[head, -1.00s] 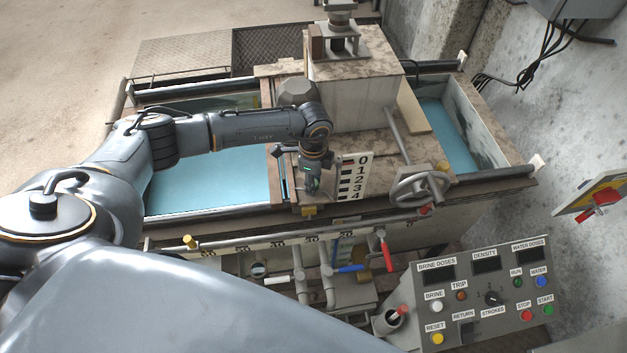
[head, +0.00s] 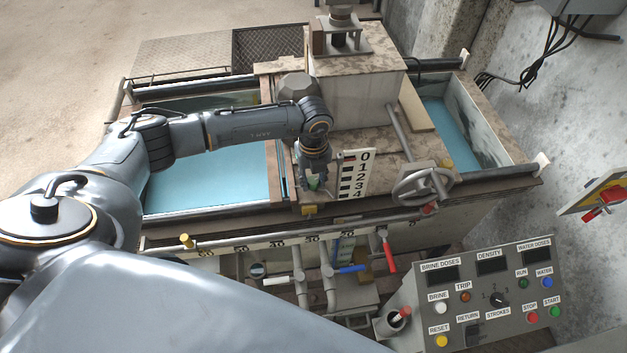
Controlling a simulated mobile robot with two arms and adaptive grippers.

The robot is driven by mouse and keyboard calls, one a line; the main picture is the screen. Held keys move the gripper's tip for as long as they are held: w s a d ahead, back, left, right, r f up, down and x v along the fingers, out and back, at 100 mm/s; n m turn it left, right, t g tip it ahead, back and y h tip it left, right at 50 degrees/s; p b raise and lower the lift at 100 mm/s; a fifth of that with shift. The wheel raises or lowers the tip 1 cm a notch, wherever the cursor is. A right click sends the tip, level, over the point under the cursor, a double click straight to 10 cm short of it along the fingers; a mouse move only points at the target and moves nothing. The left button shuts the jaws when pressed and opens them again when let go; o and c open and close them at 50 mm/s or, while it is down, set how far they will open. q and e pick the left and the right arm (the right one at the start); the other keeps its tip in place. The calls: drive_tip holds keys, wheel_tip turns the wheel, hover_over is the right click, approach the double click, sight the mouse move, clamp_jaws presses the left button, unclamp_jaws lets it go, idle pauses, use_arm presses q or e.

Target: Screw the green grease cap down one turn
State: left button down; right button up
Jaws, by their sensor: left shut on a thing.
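My left arm reaches in from the left, and its gripper (head: 314,186) points down beside the white 0-to-4 scale plate (head: 356,174). The green grease cap (head: 314,183) shows only as a small green patch between the fingers. The gripper is shut on it. The fingers hide most of the cap and whatever it sits on. My right gripper is not in view.
A handwheel (head: 423,185) stands to the right of the scale plate. A pipe with red (head: 388,251) and blue (head: 350,269) levers runs in front. The control panel (head: 488,295) is at lower right. Blue-filled tanks lie on both sides.

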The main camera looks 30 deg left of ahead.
sight(312, 180)
use_arm(q)
drive_tip(key=m+b, duration=0.2)
drive_tip(key=m, duration=0.4)
drive_tip(key=shift+a+f+b, duration=0.1)
drive_tip(key=shift+f+b, duration=0.05)
drive_tip(key=shift+b, duration=0.25)
drive_tip(key=m+b, duration=0.2)
drive_tip(key=m, duration=0.3)
drive_tip(key=shift+m, duration=0.5)
drive_tip(key=c, duration=1)
unclamp_jaws()
drive_tip(key=shift+r, duration=0.25)
wheel_tip(312, 180, up, 12)
drive_tip(key=shift+f, duration=0.1)
